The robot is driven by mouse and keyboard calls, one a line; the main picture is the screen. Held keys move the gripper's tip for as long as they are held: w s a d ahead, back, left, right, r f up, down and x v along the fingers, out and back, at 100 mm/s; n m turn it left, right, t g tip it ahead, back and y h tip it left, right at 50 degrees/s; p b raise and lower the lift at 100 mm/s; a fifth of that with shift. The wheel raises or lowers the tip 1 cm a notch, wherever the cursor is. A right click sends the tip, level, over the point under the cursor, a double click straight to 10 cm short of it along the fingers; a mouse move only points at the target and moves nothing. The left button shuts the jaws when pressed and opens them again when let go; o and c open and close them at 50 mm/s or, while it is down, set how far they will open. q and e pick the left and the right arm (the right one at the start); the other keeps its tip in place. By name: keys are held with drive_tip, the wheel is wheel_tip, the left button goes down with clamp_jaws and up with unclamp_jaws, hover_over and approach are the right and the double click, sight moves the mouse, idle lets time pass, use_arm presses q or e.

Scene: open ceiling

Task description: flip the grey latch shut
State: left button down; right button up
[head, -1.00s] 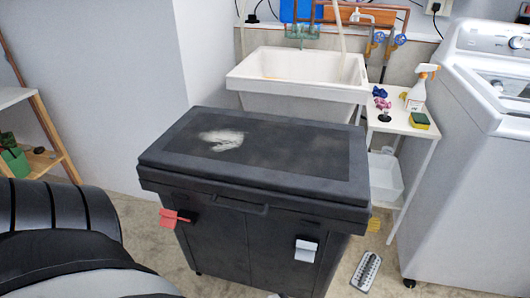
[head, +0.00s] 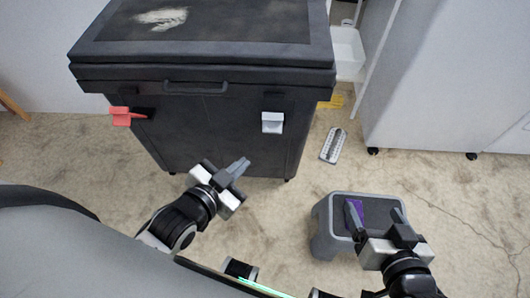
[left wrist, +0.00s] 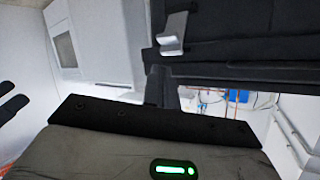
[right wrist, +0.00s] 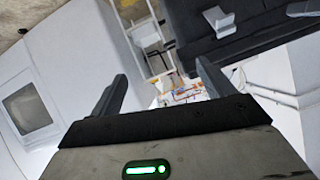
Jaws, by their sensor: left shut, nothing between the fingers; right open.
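The grey latch (head: 272,122) is a pale tab on the right part of the black chest's front (head: 215,140), below its closed lid (head: 200,75). It also shows in the left wrist view (left wrist: 174,35), where its end stands out from the front, and in the right wrist view (right wrist: 219,20). My left gripper (head: 240,166) is shut and empty, in front of the chest, below and left of the latch, apart from it. My right gripper (head: 377,222) is open and empty, lower right of the latch, above a grey stool.
A red latch (head: 128,116) sticks out at the chest's front left. The grey step stool (head: 325,240) stands on the floor, with a purple item on top. A grey slotted object (head: 333,146) lies right of the chest, near the white washer (head: 425,80).

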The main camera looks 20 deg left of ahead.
sight(273, 124)
use_arm(q)
wheel_tip(273, 124, down, 15)
drive_tip(key=w+a+m+t+h+b, duration=0.1)
drive_tip(key=m+h+b, duration=0.4)
drive_tip(key=m+b, duration=0.5)
drive_tip(key=w+a+m+t+h+b, duration=0.1)
drive_tip(key=m+t+h+b, duration=0.3)
drive_tip(key=m+b, duration=0.7)
drive_tip(key=a+m+h, duration=0.1)
drive_tip(key=m, duration=0.2)
drive_tip(key=shift+w+b, duration=0.25)
drive_tip(key=shift+b, duration=0.05)
use_arm(e)
drive_tip(key=w+a+f+t+y, duration=0.1)
drive_tip(key=a+f+t+y, duration=0.2)
drive_tip(key=a+f+y, duration=0.2)
wheel_tip(273, 124, down, 2)
drive_tip(key=shift+a+f+m, duration=0.1)
drive_tip(key=shift+a+m, duration=0.2)
drive_tip(key=shift+m, duration=0.1)
drive_tip(key=shift+w, duration=0.1)
